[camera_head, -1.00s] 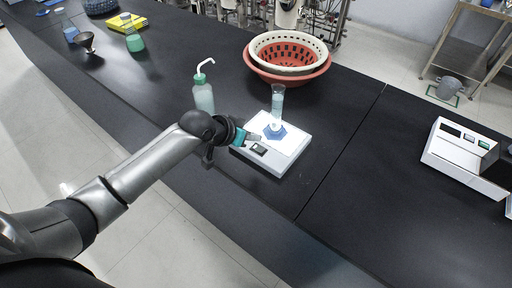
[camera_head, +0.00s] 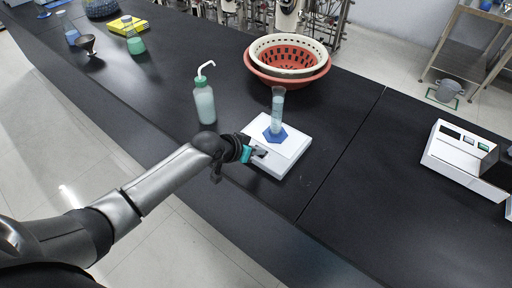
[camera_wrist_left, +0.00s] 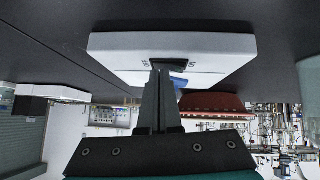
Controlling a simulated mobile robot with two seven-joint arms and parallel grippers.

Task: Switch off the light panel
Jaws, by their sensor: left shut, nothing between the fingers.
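The light panel (camera_head: 290,148) is a flat white box on the black bench, and its top looks plain white with no glow. A graduated cylinder (camera_head: 277,108) with a blue base stands upright on it. My left gripper (camera_head: 260,153) is shut and empty, with its fingertips at the dark switch on the panel's front part. The fingers partly hide the switch, so its position cannot be told. In the left wrist view the shut fingers (camera_wrist_left: 160,72) reach to the dark switch recess (camera_wrist_left: 174,65) of the white panel (camera_wrist_left: 220,47). My right gripper is not in view.
A wash bottle (camera_head: 204,102) stands left of the panel. Red and cream baskets (camera_head: 288,75) are nested behind it. A white instrument (camera_head: 465,155) sits at the right. The bench between panel and instrument is clear.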

